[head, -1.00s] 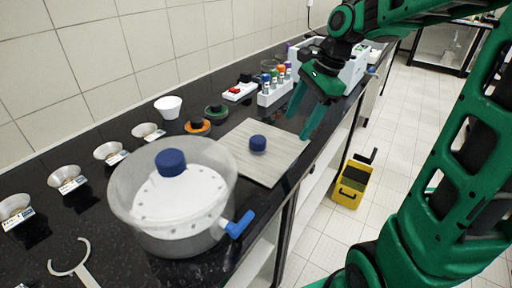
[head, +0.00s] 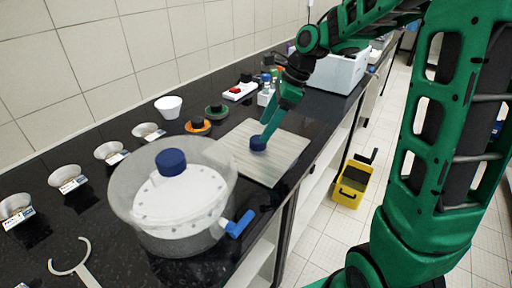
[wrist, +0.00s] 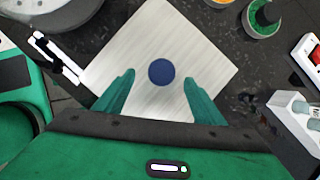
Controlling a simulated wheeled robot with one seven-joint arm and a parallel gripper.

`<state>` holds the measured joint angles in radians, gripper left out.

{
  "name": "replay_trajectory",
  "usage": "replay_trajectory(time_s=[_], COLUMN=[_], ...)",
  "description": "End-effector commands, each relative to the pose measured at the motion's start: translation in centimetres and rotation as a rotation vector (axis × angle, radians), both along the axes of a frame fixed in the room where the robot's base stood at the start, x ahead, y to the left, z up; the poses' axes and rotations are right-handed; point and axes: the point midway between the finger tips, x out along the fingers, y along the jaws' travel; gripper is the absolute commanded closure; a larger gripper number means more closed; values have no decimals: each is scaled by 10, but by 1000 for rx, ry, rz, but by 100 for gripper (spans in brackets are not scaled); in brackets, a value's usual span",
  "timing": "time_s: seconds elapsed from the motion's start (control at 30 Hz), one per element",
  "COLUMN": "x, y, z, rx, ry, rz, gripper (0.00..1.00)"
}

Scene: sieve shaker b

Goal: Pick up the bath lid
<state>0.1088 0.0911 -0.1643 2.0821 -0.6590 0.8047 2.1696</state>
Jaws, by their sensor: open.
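The bath lid is a flat, square, light-grey plate (head: 285,160) with a round blue knob (head: 258,143) at its middle. It lies on the black counter, and it fills the upper middle of the wrist view (wrist: 185,35). My gripper (head: 265,136) is over the lid, pointing down at the knob. In the wrist view my gripper (wrist: 159,78) is open, with one green finger left of the knob (wrist: 161,72) and one right of it. A gap shows on both sides. I cannot tell how far down the fingertips reach beside the knob.
A clear round vessel (head: 125,205) with a blue-knobbed white disc and blue tap (head: 240,224) stands left of the lid. Behind are an orange ring (head: 198,125), a green ring (head: 215,111) and a white bowl (head: 168,107). A grey-white box (head: 340,72) stands beyond my gripper.

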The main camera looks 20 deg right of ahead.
Motion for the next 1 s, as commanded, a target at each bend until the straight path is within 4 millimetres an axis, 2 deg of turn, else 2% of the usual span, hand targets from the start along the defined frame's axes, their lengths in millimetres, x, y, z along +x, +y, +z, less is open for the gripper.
replay_trajectory(time_s=[0.33,0.67,0.9,1.0], x=[9,10,10,11], y=[14,16,16,16], z=[-41,-46,-46,-45], rx=[0,-1,-1,0], ry=[2,0,1,-1], rz=[0,0,-1,0], gripper=[37,37,94,100])
